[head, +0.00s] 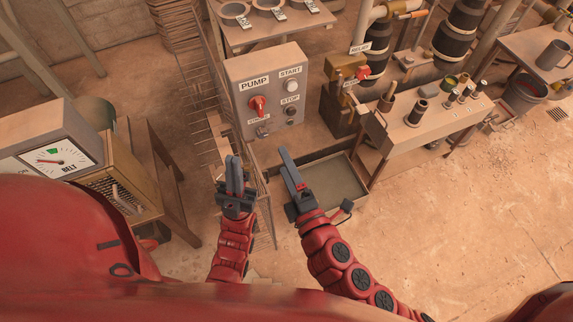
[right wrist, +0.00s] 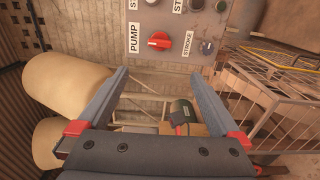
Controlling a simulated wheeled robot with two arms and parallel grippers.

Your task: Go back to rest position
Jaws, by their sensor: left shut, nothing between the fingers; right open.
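My left gripper (head: 234,175) is in the middle of the head view, its two grey fingers together and nothing between them. My right gripper (head: 291,172) is just to its right, pointing up towards the pump panel. In the right wrist view (right wrist: 160,95) its two fingers are wide apart with nothing held between them. The pump control panel (head: 265,68) stands beyond both grippers, with a red knob (head: 258,106) and START and STOP buttons. The red knob also shows in the right wrist view (right wrist: 160,40), beyond the fingertips. Neither gripper touches the panel.
A belt gauge box (head: 50,155) is at the left. The floor (head: 460,230) at the lower right is mostly clear.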

